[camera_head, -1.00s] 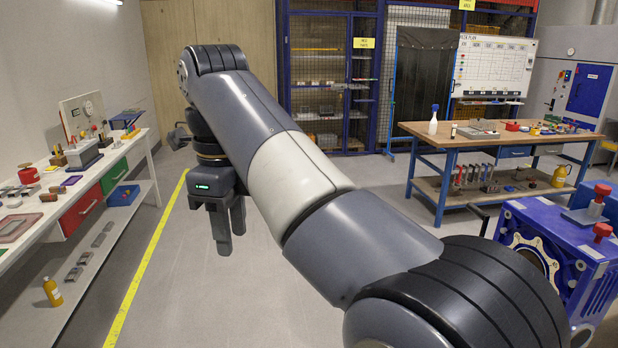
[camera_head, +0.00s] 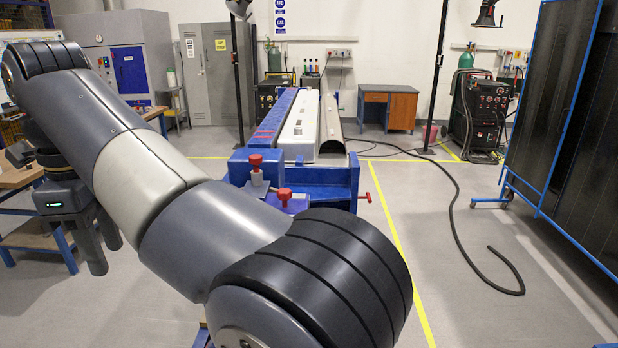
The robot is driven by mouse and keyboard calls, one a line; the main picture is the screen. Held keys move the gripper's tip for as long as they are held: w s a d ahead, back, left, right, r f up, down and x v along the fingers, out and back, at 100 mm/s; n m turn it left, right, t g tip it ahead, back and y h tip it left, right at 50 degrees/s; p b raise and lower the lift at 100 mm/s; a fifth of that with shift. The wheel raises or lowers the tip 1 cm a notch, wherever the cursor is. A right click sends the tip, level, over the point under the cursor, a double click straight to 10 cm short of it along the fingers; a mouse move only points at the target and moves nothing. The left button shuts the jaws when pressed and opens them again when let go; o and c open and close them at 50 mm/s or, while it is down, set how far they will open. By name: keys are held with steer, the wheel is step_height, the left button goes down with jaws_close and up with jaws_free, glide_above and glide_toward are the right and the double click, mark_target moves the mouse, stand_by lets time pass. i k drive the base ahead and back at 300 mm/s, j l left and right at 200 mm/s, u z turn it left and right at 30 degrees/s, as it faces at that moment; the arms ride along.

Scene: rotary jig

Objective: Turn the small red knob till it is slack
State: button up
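A blue jig (camera_head: 335,178) with a long blue beam stands at the middle, partly hidden behind my arm. Two red knobs show on its near left part: one upright knob (camera_head: 256,162) on a grey clamp, and another knob (camera_head: 284,195) lower and to the right. A thin red handle (camera_head: 365,197) sticks out at the jig's right side. I cannot tell which is the small knob of the task. My gripper (camera_head: 104,258) hangs fingers down at the left, well apart from the jig. Its two fingers look apart, with nothing visible between them.
A wooden-topped bench (camera_head: 22,172) stands at the left edge, behind my gripper. A black cable (camera_head: 465,235) lies on the floor at the right. A dark screen with a blue frame (camera_head: 530,190) stands at the far right. The floor right of the jig is mostly clear.

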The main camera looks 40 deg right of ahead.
mark_target(284, 194)
steer(key=i+z, duration=0.2)
steer(key=z, duration=0.3)
steer(key=i+j+z, duration=0.15)
steer(key=z, duration=0.3)
steer(key=i+j+z, duration=0.15)
steer(key=z, duration=0.35)
steer(key=i+j+z, duration=0.25)
steer(key=z, duration=0.2)
